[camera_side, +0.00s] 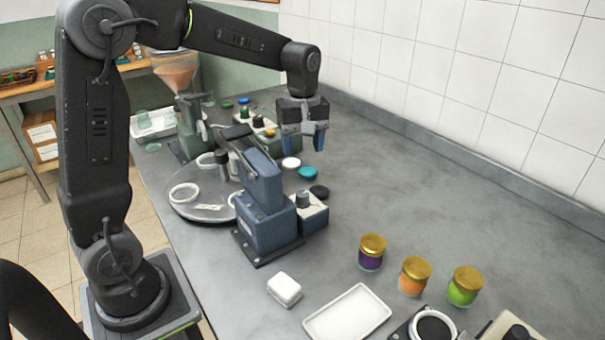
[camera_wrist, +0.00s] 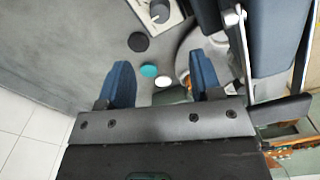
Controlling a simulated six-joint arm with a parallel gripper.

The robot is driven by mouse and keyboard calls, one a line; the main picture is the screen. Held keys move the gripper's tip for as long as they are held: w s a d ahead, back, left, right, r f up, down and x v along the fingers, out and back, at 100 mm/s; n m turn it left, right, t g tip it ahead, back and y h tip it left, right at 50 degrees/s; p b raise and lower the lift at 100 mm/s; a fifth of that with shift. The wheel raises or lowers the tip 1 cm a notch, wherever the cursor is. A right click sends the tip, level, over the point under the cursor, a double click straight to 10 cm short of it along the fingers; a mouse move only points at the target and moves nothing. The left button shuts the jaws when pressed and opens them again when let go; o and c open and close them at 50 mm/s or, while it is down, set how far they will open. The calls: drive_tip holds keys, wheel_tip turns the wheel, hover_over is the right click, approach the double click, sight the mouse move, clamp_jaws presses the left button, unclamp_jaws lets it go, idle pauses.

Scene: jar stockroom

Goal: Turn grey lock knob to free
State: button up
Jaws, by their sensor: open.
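My gripper (camera_side: 303,143) has blue fingers pointing down, open and empty. It hangs above the counter behind the knob, apart from it. In the wrist view the gripper (camera_wrist: 160,68) has its fingers spread, with loose lids visible between and beyond them.
White (camera_side: 291,162), teal (camera_side: 306,172) and black (camera_side: 319,191) lids lie near the box. A round turntable (camera_side: 205,212) and green machine (camera_side: 190,125) stand left. Jars (camera_side: 414,276) and a white tray (camera_side: 348,315) are in front. The counter's right side is clear.

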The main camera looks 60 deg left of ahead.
sight(303, 194)
wheel_tip(303, 194, down, 14)
drive_tip(key=n, duration=0.6)
drive_tip(key=shift+r, duration=0.1)
drive_tip(key=shift+c, duration=0.4)
drive_tip(key=c, duration=0.8)
drive_tip(key=shift+c, duration=0.2)
